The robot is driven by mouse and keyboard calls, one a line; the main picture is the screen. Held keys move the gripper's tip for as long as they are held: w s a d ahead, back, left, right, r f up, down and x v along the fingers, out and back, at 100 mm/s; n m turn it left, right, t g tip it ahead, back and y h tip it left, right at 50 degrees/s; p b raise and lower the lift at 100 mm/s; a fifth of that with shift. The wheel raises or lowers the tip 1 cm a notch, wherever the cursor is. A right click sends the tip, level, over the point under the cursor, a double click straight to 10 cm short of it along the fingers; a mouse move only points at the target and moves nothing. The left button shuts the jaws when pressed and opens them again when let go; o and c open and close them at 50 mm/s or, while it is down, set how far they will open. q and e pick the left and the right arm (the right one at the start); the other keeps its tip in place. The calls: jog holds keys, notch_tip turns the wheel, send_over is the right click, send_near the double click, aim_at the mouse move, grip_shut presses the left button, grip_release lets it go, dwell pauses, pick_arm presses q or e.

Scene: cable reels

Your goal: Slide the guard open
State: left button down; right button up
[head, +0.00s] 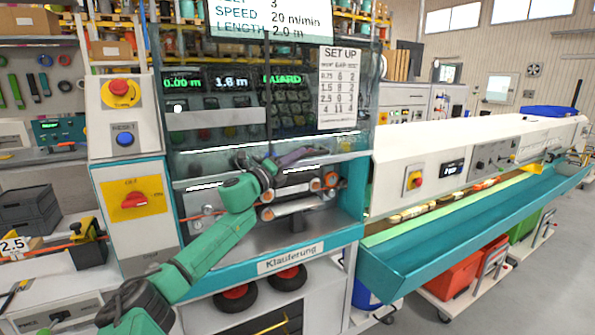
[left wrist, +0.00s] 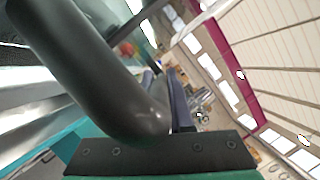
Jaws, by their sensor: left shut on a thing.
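The guard (head: 215,152) is a clear panel on the front of the cable machine. It covers the displays and buttons, and its lower edge is near the rollers (head: 295,206). The rollers show below that edge. My left gripper (head: 282,163) is at the guard's lower edge, its arm coming up from the lower left. It is shut on what looks like the guard's handle, mostly hidden by the fingers. In the left wrist view a dark curved part fills the left, and the left gripper's fingers (left wrist: 172,95) show beside it. My right gripper is not in view.
A control post with a red stop button (head: 120,93), blue reset button (head: 125,139) and red-yellow switch (head: 133,201) stands left of the guard. A long teal trough (head: 450,240) runs to the right. Red crates (head: 453,275) stand below it.

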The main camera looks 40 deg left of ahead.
aim_at(296, 131)
pick_arm(q)
notch_tip(296, 131, up, 6)
jog(key=p, duration=0.3)
jog(key=shift+r, duration=0.25)
jog(key=shift+r+p, duration=0.35)
jog(key=shift+r, duration=0.3)
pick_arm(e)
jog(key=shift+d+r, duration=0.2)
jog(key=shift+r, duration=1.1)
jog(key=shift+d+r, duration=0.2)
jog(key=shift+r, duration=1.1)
pick_arm(q)
jog(key=c, duration=0.8)
grip_release()
jog(key=shift+s+f, duration=0.1)
jog(key=shift+f, duration=0.1)
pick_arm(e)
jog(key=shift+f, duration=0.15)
